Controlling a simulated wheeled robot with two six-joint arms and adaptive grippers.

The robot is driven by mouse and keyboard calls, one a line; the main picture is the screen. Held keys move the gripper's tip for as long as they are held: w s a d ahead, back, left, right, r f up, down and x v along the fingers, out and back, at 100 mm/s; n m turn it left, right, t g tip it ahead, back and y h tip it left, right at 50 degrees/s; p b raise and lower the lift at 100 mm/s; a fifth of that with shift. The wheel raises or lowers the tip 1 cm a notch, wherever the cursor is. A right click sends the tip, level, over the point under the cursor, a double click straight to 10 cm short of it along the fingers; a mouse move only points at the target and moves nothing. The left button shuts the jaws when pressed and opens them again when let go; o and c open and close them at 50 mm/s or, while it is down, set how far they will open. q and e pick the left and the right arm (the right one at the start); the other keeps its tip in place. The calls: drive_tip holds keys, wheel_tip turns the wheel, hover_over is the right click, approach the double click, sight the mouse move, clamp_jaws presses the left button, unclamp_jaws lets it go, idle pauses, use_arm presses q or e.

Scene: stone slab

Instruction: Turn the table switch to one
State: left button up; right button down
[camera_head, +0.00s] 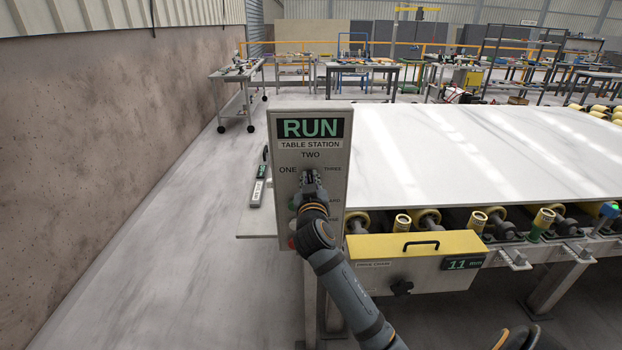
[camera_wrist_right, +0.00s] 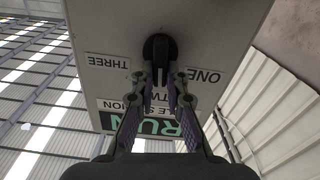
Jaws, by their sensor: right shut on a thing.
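The grey control panel (camera_head: 337,190) stands upright at the near left corner of the slab table. It reads RUN, TABLE STATION, with ONE at left, TWO on top and THREE at right around the switch. My right gripper (camera_head: 311,182) is at the panel front and hides most of the switch in the head view. In the right wrist view the black table switch knob (camera_wrist_right: 158,48) shows at the far end of my fingers (camera_wrist_right: 160,90), which are shut on it. There the knob looks roughly in line with TWO; its exact angle is hard to tell.
The white stone slab (camera_head: 470,150) lies right of the panel on yellow rollers (camera_head: 483,222). A yellow drive guard (camera_head: 415,265) with a black handle is below. Floor at left, beside the wall (camera_head: 100,130), is clear.

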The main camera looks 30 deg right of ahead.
drive_tip(key=n+p, duration=0.1)
drive_tip(key=n, duration=0.2)
drive_tip(key=n+p, duration=0.2)
drive_tip(key=n, duration=0.1)
drive_tip(key=a+f+n+p, duration=0.1)
drive_tip(key=n, duration=0.3)
drive_tip(key=shift+w, duration=0.3)
drive_tip(key=shift+n+p, duration=0.3)
drive_tip(key=c, duration=1.4)
unclamp_jaws()
drive_tip(key=shift+o, duration=0.2)
drive_tip(key=shift+a, duration=0.1)
